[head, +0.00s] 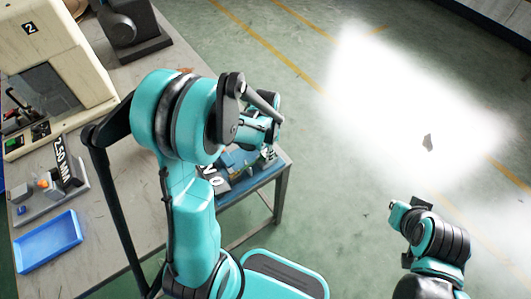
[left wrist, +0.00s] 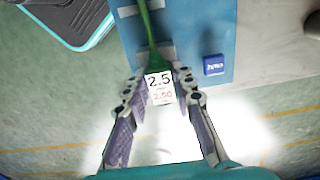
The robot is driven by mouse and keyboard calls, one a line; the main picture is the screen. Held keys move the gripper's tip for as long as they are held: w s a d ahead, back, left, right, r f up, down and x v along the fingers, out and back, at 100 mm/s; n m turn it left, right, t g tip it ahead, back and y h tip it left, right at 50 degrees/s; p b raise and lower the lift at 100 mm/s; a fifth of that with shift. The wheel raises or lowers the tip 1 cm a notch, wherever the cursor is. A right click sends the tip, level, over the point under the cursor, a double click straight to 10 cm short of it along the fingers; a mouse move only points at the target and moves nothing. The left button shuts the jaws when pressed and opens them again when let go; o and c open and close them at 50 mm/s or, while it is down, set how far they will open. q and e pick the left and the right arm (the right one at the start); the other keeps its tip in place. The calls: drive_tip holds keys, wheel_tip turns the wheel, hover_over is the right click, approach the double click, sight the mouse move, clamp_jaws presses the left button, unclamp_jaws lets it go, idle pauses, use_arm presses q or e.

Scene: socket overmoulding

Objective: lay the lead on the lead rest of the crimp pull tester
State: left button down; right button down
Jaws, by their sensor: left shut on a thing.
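The lead (left wrist: 152,35) is a green cable with a white tag (left wrist: 160,88) reading "2.5" and "2.50". In the left wrist view my left gripper (left wrist: 158,78) is shut on the lead at the tag, with one finger on each side. The cable runs up over the blue body of the crimp pull tester (left wrist: 190,30), across pale grey parts. I cannot tell whether the lead touches the lead rest. In the head view the tester (head: 240,160) is mostly hidden by my left arm. My right gripper (head: 408,208) is far from it, low at right, its fingers unclear.
A small blue block with white lettering (left wrist: 214,65) sits beside the lead. The bench (head: 128,85) bears a cream machine marked 2 (head: 55,45), a "2.50 MM" sign (head: 66,162) and an empty blue tray (head: 48,241). Open green floor (head: 300,190) lies right of the bench.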

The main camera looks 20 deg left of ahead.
use_arm(q)
drive_tip(key=shift+f, duration=0.2)
drive_tip(key=c, duration=1.3)
unclamp_jaws()
drive_tip(key=shift+o, duration=0.2)
drive_tip(key=shift+r, duration=0.15)
drive_tip(key=shift+r, duration=0.2)
wheel_tip(320, 180, up, 11)
drive_tip(key=p, duration=0.5)
drive_tip(key=s+d+r+n+t, duration=0.4)
drive_tip(key=s+r+n+t, duration=0.2)
drive_tip(key=s+r, duration=0.3)
drive_tip(key=shift+s+d+r+t, duration=0.2)
drive_tip(key=shift+s+r+t, duration=0.2)
drive_tip(key=shift+s+t, duration=0.3)
